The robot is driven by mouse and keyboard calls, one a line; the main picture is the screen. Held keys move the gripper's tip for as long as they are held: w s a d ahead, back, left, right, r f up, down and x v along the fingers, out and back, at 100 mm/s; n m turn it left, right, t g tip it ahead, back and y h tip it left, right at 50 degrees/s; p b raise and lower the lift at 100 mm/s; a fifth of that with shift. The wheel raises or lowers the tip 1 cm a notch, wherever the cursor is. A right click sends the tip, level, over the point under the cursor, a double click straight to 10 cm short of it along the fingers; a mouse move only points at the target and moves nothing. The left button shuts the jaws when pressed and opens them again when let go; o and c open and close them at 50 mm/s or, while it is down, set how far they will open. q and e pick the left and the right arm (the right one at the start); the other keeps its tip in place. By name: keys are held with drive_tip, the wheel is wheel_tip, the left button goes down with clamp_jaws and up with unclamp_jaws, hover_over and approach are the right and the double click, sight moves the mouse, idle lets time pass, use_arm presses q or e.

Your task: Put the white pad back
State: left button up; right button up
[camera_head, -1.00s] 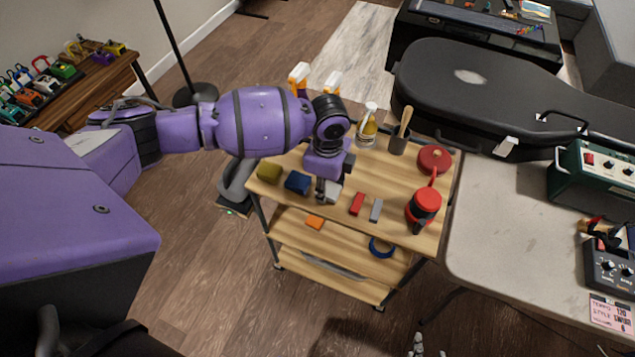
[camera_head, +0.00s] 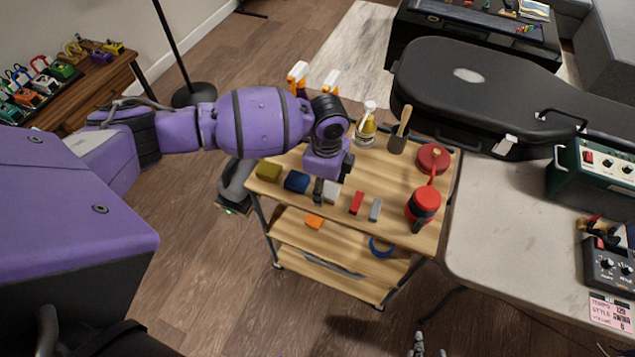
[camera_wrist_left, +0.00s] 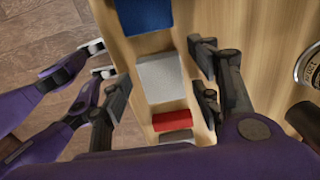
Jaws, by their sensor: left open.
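The white pad (camera_head: 331,192) lies flat on the cart's top board near its front edge, between a blue block (camera_head: 297,182) and a red block (camera_head: 356,202). In the left wrist view the white pad (camera_wrist_left: 161,78) shows fully between my left gripper's fingers. My left gripper (camera_head: 325,188) is open and low over the pad, one finger on each side with a gap to it. It also shows in the left wrist view (camera_wrist_left: 160,92). Pale tips (camera_head: 428,345) at the bottom edge of the head view look like my right gripper; most of it is out of frame.
The cart's top board (camera_head: 395,210) also holds an olive block (camera_head: 269,172), a grey block (camera_head: 375,210), red tools (camera_head: 424,204), a spray bottle (camera_head: 367,127) and a brush cup (camera_head: 398,140). A pale table (camera_head: 500,240) with a guitar case (camera_head: 480,95) stands at right.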

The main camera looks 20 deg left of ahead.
sight(326, 188)
use_arm(q)
wheel_tip(326, 188, up, 12)
drive_tip(key=shift+p, duration=0.35)
use_arm(e)
drive_tip(key=shift+a+r, duration=0.2)
drive_tip(key=shift+r, duration=0.2)
use_arm(q)
drive_tip(key=shift+f, duration=0.1)
use_arm(e)
drive_tip(key=shift+w, duration=0.1)
